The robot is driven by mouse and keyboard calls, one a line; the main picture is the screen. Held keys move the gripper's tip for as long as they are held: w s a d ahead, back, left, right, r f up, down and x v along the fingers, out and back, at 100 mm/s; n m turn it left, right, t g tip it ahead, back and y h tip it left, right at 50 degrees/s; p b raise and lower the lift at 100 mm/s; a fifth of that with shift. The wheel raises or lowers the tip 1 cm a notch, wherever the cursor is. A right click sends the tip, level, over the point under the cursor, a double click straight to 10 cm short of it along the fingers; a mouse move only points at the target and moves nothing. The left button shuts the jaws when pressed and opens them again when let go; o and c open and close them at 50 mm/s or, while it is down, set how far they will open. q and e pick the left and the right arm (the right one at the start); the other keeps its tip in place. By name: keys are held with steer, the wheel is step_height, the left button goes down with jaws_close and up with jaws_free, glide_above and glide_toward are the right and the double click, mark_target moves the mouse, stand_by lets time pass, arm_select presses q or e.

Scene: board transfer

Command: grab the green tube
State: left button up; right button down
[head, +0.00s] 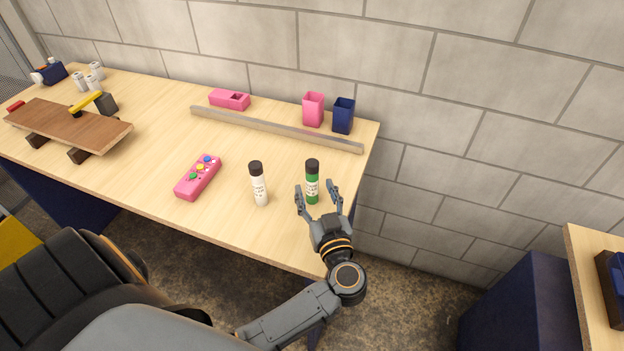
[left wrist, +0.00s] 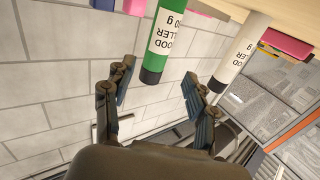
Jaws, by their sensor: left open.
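The green tube (head: 312,190) has a black cap and a white label and stands upright near the right end of the wooden table (head: 225,217). My left gripper (head: 318,196) is open, with one finger on each side of the tube's lower part in the head view. In the left wrist view the green tube (left wrist: 155,62) lies ahead, between the lines of the two open fingers (left wrist: 160,95). I cannot tell whether a finger touches it. My right gripper is not in view.
A white tube (head: 259,187) stands left of the green one. A pink box with coloured buttons (head: 198,178) lies further left. A grey bar (head: 275,128) lies behind, with pink (head: 313,109) and blue (head: 343,116) holders beyond it. A wooden board (head: 70,127) rests at the far left.

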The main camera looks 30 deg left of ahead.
mark_target(314, 177)
arm_select(q)
steer(key=x, duration=0.2)
steer(key=p+x, duration=0.1)
steer(key=x, duration=0.2)
steer(key=shift+w+r, duration=0.35)
steer(key=shift+w, duration=0.1)
steer(key=shift+w+a, duration=0.15)
steer(key=shift+c, duration=0.9)
jaws_close()
